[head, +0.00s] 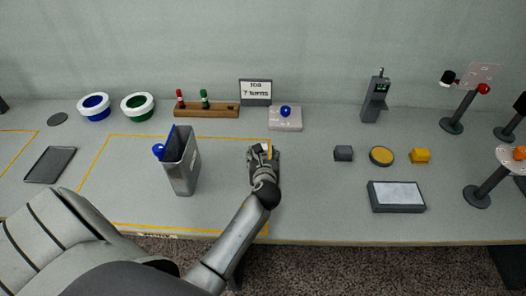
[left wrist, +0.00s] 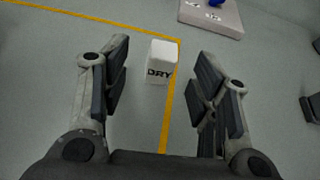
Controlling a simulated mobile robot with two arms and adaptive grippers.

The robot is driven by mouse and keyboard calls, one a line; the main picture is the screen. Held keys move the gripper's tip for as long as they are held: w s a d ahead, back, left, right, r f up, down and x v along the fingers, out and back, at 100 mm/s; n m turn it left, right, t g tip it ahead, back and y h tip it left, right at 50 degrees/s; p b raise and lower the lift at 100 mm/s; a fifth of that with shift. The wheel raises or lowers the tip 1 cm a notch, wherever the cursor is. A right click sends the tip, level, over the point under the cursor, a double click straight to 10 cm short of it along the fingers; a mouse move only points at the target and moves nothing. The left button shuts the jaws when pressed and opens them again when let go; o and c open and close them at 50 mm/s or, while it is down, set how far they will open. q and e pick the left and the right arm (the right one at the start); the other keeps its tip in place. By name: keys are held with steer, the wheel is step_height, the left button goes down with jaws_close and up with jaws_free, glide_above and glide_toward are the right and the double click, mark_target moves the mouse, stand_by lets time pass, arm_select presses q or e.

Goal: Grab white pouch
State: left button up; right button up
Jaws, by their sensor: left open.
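The white pouch (left wrist: 163,62) shows in the left wrist view as a small white block marked "DRY". It stands on the grey table beside a yellow line, ahead of and between my spread fingers, with a gap to both. My left gripper (left wrist: 164,90) is open and empty. In the head view my left gripper (head: 263,153) is over the table right of the grey bin, and its fingers hide most of the pouch there. My right gripper is not in view.
A grey bin (head: 183,175) with blue items stands left of my left gripper. A pale pad (head: 285,124) with a blue ball lies behind it. A grey block (head: 343,153), yellow disc (head: 381,156) and framed panel (head: 397,196) lie to the right. Table between is clear.

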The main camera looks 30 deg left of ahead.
mark_target(263, 147)
arm_select(q)
steer(key=shift+w+a, duration=0.2)
steer(key=shift+w, duration=0.2)
steer(key=x, duration=0.3)
steer(key=shift+w, duration=0.1)
steer(key=shift+w+a+f, duration=0.15)
steer(key=shift+w+a, duration=0.15)
steer(key=shift+w, duration=0.1)
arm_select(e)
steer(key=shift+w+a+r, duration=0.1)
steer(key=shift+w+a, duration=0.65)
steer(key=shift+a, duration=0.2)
arm_select(q)
steer(key=shift+c, duration=0.5)
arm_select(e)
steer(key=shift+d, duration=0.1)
arm_select(q)
steer(key=c, duration=0.8)
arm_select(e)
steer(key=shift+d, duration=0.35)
